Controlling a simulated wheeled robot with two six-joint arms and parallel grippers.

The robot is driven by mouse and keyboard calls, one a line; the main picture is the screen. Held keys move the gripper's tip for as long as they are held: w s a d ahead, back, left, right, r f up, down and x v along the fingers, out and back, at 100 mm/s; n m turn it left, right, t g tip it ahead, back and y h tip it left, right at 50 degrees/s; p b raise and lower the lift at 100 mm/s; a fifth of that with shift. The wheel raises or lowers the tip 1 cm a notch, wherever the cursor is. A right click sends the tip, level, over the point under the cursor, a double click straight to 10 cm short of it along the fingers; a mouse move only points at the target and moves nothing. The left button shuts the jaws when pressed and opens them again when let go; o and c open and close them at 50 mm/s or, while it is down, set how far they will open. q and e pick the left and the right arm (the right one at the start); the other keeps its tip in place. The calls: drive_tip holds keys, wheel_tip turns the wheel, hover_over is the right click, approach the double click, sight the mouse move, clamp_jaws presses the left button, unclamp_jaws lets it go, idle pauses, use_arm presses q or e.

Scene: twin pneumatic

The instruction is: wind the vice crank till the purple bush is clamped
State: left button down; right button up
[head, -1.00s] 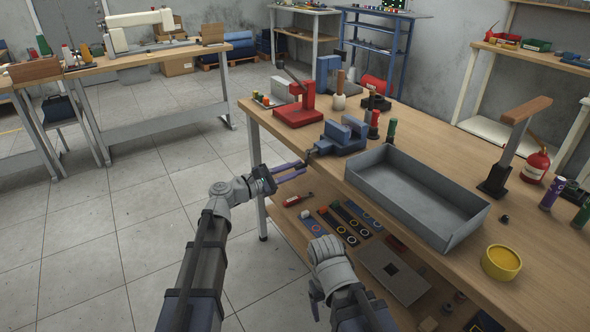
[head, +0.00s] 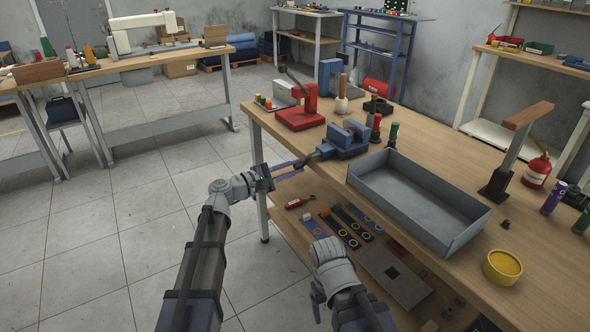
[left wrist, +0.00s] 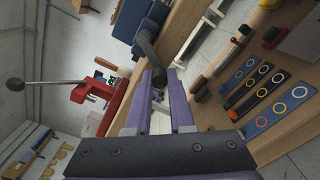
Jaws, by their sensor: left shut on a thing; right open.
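The blue vice (head: 347,143) stands at the front edge of the wooden bench. Its dark crank (head: 316,156) sticks out past the edge, to the lower left. My left gripper (head: 300,164), with purple fingers, reaches the crank from the left. In the left wrist view, the dark crank handle (left wrist: 152,60) comes from the blue vice (left wrist: 140,22) to the purple fingertips (left wrist: 166,82), which are shut on it. I cannot make out a purple bush in the jaws. My right gripper (head: 317,296) is low in front of the bench, open and empty, partly hidden by its wrist.
A grey tray (head: 468,236) lies right of the vice, and a red press (head: 300,115) stands behind it to the left. Dark and green-topped cylinders (head: 393,134) stand close to the vice. A lower shelf (head: 290,222) holds plates with rings. The floor at left is clear.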

use_arm(q)
drive_tip(key=c, duration=0.8)
unclamp_jaws()
drive_tip(key=v, duration=0.7)
drive_tip(key=shift+s+a, duration=0.25)
drive_tip(key=shift+a, duration=0.05)
